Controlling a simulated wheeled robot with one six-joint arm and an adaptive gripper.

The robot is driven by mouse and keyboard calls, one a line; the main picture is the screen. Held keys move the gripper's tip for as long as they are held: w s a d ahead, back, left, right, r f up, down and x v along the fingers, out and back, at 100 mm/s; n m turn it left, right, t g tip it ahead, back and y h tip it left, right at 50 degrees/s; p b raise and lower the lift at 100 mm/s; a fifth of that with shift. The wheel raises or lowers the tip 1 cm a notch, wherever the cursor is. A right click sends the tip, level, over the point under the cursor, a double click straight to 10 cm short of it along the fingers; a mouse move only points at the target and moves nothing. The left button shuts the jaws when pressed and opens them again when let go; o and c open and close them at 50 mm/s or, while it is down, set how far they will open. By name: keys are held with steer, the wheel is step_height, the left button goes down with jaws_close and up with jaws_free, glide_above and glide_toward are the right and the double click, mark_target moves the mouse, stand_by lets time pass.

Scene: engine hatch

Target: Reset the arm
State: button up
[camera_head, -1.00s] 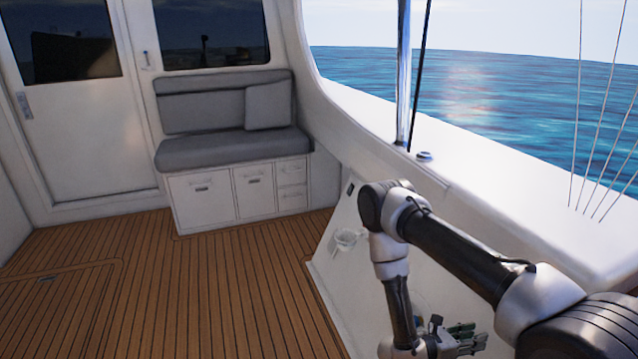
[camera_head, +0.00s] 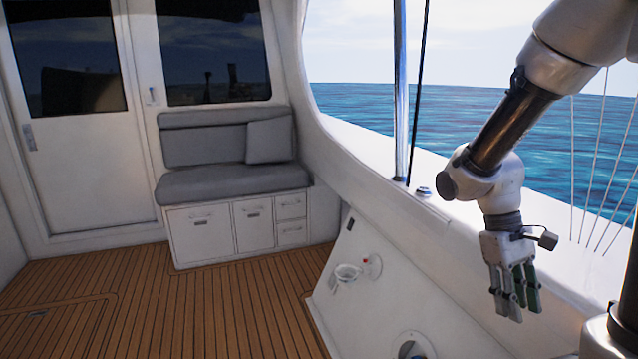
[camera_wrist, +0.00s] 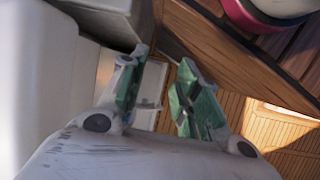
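My gripper (camera_head: 515,312) hangs from my raised arm at the right of the head view, fingers pointing down, in front of the white side wall (camera_head: 470,285). In the wrist view my gripper (camera_wrist: 163,60) shows its two green-padded fingers apart, with nothing between them. No object is held. The floor hatch (camera_head: 50,338) lies flush in the teak deck at the lower left of the head view, with a small latch (camera_head: 38,314). It is far from my gripper.
A grey cushioned bench (camera_head: 230,180) with white drawers stands by the cabin door (camera_head: 75,155). A white holder (camera_head: 347,273) and a round fitting (camera_head: 412,346) are on the side wall. A metal pole (camera_head: 399,100) rises from the gunwale. The deck (camera_head: 210,310) is clear.

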steer(key=s+r+m+t+y, duration=0.1)
steer(key=s+r+t, duration=0.1)
steer(key=r+t, duration=0.2)
steer(key=s+r+m+t+y, duration=0.1)
steer(key=r+t, duration=0.3)
steer(key=r, duration=0.6)
steer(key=shift+s+r+m+t, duration=0.35)
steer(key=shift+s+m, duration=0.25)
steer(key=shift+s, duration=0.25)
steer(key=shift+o, duration=0.2)
stand_by(1.0)
